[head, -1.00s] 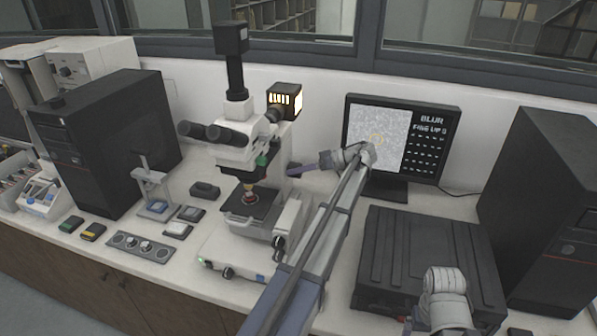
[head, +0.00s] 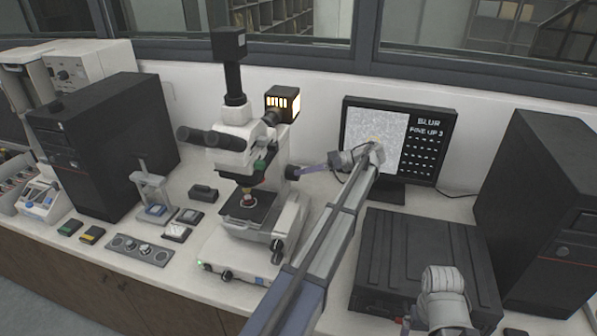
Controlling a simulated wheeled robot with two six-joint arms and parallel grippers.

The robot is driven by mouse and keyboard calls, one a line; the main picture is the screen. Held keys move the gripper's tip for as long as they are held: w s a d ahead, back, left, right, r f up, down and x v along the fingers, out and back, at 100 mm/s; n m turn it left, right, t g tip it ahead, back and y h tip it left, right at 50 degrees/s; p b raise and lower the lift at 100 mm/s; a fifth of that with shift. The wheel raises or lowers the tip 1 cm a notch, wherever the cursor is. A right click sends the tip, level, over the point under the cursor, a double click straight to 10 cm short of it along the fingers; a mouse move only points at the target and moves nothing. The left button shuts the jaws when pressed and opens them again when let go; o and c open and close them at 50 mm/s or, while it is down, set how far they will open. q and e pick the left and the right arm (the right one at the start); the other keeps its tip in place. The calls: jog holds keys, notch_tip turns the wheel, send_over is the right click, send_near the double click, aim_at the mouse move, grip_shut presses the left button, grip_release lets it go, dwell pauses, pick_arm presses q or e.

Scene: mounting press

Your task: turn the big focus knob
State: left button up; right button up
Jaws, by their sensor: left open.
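The white microscope (head: 237,150) stands on the bench left of centre. A dark round focus knob (head: 277,246) sits low on its right side; I cannot tell its turn angle. My left arm reaches up from the bottom middle, right of the microscope, and its wrist bends back to the left. My left gripper (head: 292,173) is open, beside the microscope's upper right side and above the dark knob, apart from it. The gap between its fingers is too small to make out. My right arm's wrist shows at the lower right; its fingers cannot be made out.
A monitor (head: 423,150) behind my left arm shows a grey grainy picture and the word BLUR. A black case (head: 425,250) lies at the right, with a black computer tower (head: 545,200) beyond. Small boxes and a knob panel (head: 140,249) lie left of the microscope.

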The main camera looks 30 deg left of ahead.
pick_arm(q)
jog(key=shift+p+v, duration=0.55)
jog(key=shift+v, duration=1.6)
